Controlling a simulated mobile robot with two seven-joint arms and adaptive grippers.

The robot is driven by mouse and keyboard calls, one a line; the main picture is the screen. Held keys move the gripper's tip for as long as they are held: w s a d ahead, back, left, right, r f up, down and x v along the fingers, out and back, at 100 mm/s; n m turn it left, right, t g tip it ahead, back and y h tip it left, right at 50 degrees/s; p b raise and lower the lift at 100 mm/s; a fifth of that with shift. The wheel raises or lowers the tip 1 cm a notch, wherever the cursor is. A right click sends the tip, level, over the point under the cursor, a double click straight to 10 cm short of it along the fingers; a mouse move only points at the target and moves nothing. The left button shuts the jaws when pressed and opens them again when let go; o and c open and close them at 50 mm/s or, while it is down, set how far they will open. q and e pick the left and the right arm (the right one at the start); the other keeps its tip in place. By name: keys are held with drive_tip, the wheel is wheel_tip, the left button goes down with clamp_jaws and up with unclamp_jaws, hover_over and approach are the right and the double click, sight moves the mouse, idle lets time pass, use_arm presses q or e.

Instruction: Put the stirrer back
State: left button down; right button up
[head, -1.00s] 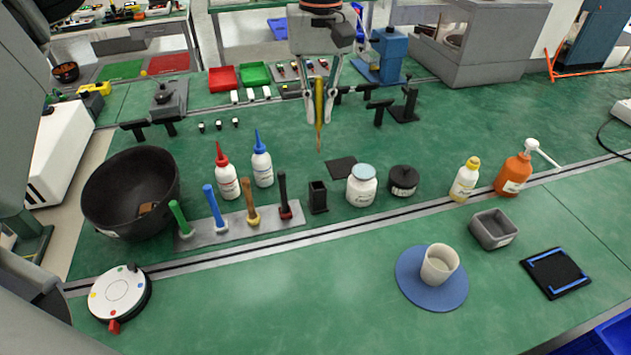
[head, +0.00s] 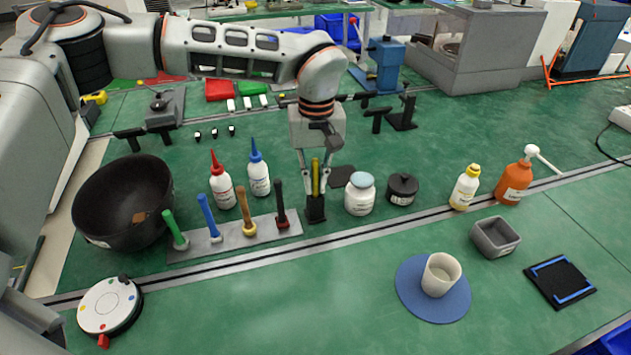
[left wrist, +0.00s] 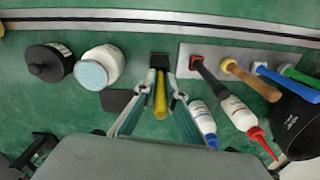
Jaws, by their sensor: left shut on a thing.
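The stirrer is a thin stick with a yellow handle (head: 315,172). My left gripper (head: 314,188) is shut on it, fingers pointing down, directly above the small black upright holder (head: 316,211). The stirrer stands about upright and its lower part is hidden, seemingly inside the holder. In the left wrist view the yellow handle (left wrist: 160,98) shows between the fingers, in line with the dark holder (left wrist: 160,61). My right gripper is not in view.
Left of the holder is a grey rack (head: 208,248) with several colored-handled tools. A white jar (head: 360,198) and black lidded pot (head: 402,190) stand right. Two squeeze bottles and a large black bowl (head: 128,215) are left. The front bench is mostly clear near the holder.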

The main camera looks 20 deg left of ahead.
use_arm(q)
drive_tip(key=shift+f, duration=0.3)
drive_tip(key=c, duration=2.1)
unclamp_jaws()
wheel_tip(320, 180, up, 12)
drive_tip(key=shift+r+p, duration=0.2)
drive_tip(key=shift+p, duration=0.3)
